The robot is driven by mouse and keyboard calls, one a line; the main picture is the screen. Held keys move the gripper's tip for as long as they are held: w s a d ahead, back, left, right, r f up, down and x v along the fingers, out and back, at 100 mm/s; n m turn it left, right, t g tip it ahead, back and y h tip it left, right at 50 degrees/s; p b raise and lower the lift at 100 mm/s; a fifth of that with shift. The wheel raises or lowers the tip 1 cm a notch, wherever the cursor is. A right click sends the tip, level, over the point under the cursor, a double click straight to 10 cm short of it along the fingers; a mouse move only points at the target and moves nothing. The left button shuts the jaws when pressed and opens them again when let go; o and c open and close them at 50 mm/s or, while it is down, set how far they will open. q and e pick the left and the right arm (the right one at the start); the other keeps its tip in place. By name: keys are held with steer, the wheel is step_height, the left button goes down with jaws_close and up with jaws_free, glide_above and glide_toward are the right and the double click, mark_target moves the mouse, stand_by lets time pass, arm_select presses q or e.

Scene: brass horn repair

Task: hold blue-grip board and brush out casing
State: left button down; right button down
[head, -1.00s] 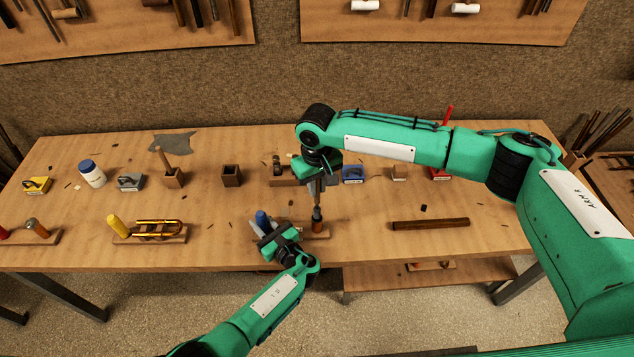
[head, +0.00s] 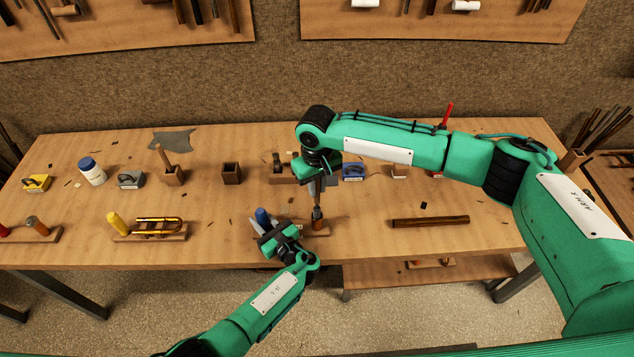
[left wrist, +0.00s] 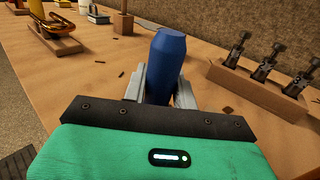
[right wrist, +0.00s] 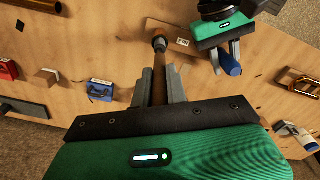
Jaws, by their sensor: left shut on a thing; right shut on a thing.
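My left gripper (head: 264,228) is shut on the blue grip (head: 263,216) of a small wooden board (head: 322,232) near the bench's front edge. The grip also stands between the fingers in the left wrist view (left wrist: 168,62). A dark casing with a copper-coloured lower part (head: 317,219) stands upright on the board. My right gripper (head: 317,182) is above it, pointing down, shut on the brown handle of the brush (right wrist: 158,85). The brush lines up with the casing's top (right wrist: 159,43); its bristles are not visible, and I cannot tell how deep it sits.
A brown rod (head: 430,222) lies to the right. A board with a yellow grip (head: 117,224) and brass tubing (head: 157,227) is to the left. Behind are a dark open box (head: 232,174), a blue block (head: 353,172) and a valve rack (left wrist: 255,88). Bench left of the blue grip is mostly clear.

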mark_target(317, 202)
steer(key=shift+f, duration=2)
steer(key=shift+r, duration=0.15)
steer(key=shift+r, duration=2.3)
steer(key=shift+f, duration=2.45)
steer(key=shift+r, duration=0.1)
